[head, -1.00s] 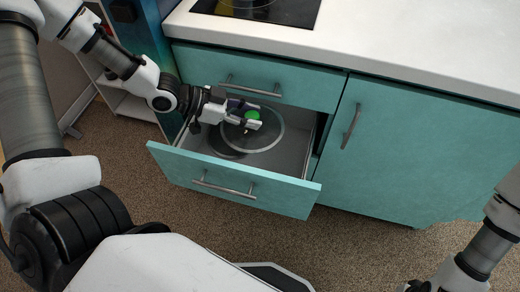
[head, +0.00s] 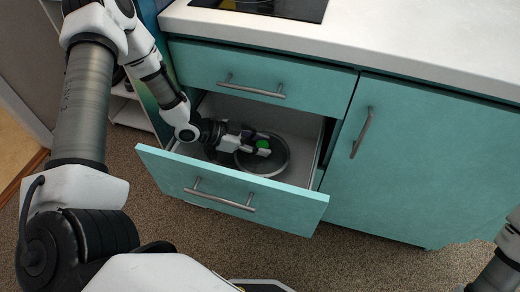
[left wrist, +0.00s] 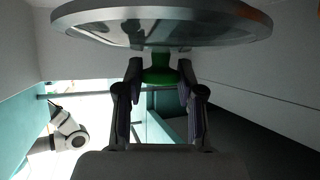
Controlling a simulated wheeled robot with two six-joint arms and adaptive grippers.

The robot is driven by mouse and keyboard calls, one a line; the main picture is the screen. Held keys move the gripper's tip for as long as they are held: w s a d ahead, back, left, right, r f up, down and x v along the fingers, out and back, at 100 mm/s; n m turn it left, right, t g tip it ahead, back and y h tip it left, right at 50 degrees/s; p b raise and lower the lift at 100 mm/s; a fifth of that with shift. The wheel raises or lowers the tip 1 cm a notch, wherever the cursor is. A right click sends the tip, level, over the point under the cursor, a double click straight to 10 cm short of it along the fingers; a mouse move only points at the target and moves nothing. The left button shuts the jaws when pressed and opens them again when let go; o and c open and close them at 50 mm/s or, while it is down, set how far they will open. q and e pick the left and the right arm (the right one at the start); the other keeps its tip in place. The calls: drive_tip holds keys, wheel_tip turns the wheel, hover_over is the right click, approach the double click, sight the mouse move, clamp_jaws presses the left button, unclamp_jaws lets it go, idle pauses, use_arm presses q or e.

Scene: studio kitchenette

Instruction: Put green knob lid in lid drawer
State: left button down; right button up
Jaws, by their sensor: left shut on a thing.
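The green knob lid is a round glass lid with a metal rim (head: 283,168) and a green knob (head: 263,144). It is inside the open lower drawer (head: 290,206), within its walls. My left gripper (head: 262,147) reaches down into the drawer and is shut on the knob. In the left wrist view the knob (left wrist: 160,72) sits between the two fingers, with the glass disc (left wrist: 160,14) beyond it. I cannot tell whether the lid touches the drawer floor. My right gripper is out of view.
A shut upper drawer (head: 310,92) is just above the open one. A shut cupboard door (head: 435,165) is to the right. The white counter (head: 400,40) with a dark hob (head: 285,8) is above. The carpet (head: 380,265) in front is clear.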

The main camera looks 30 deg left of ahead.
use_arm(q)
drive_tip(key=shift+s+f, duration=0.1)
drive_tip(key=shift+f, duration=0.6)
drive_tip(key=shift+r, duration=0.1)
drive_tip(key=shift+f+b, duration=0.4)
drive_tip(key=shift+f, duration=0.15)
drive_tip(key=c, duration=0.7)
unclamp_jaws()
